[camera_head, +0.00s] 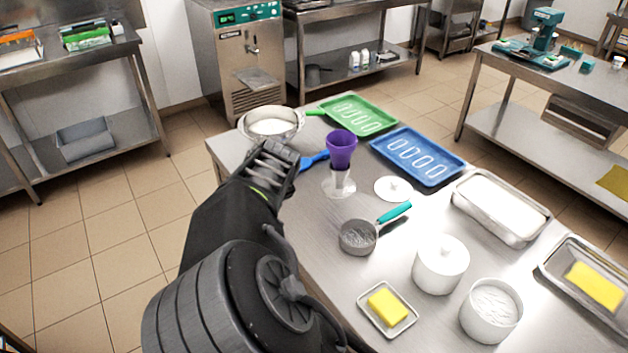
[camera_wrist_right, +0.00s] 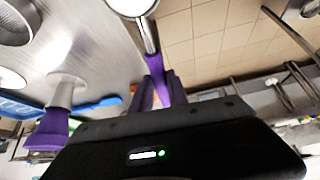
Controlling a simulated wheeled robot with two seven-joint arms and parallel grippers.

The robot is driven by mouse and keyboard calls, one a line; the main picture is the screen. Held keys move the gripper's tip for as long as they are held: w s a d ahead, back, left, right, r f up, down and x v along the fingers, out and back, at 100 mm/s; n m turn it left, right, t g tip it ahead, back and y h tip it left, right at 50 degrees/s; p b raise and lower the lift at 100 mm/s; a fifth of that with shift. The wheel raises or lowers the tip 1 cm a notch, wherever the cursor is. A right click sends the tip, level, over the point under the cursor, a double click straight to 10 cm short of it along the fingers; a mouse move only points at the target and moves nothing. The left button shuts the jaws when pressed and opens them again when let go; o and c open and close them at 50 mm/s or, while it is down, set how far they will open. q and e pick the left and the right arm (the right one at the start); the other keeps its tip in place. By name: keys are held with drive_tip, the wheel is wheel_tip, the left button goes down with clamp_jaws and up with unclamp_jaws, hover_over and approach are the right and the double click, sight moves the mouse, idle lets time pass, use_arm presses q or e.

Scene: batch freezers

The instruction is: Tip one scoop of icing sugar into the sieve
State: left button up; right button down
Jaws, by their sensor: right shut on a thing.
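My right gripper (camera_wrist_right: 158,88) is shut on a metal utensil (camera_wrist_right: 148,36) with a purple grip and a round, pale head; I take it for the scoop. Its contents cannot be read. In the head view my right gripper (camera_head: 274,166) is at the table's left edge, in front of a metal bowl (camera_head: 288,132) holding something white. A green handle beside the bowl may belong to a sieve; I cannot tell. An open white tub (camera_head: 490,331) of white powder stands at the front right. My left gripper is out of view.
A teal-handled metal cup (camera_head: 358,238), a lidded white canister (camera_head: 441,268) and a butter dish (camera_head: 369,295) stand nearer. Green (camera_head: 330,101) and blue trays (camera_head: 379,143) lie behind.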

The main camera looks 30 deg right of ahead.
drive_tip(key=d+f+n, duration=0.1)
drive_tip(key=f, duration=0.1)
drive_tip(key=s+d+f+n+y+p, duration=0.1)
drive_tip(key=d+f, duration=0.1)
drive_tip(key=s+d+f+n+p, duration=0.1)
drive_tip(key=d+f, duration=0.1)
drive_tip(key=shift+s+d+y, duration=0.15)
drive_tip(key=shift+s+y, duration=0.05)
drive_tip(key=shift+y, duration=0.2)
drive_tip(key=d+r+n+g+y+p, duration=0.1)
drive_tip(key=d+r+n+p, duration=0.1)
drive_tip(key=d+r, duration=0.6)
drive_tip(key=shift+w+d+n, duration=0.15)
drive_tip(key=shift+d+n, duration=0.55)
drive_tip(key=shift+n, duration=0.2)
drive_tip(key=shift+f+g, duration=0.15)
drive_tip(key=shift+g, duration=0.15)
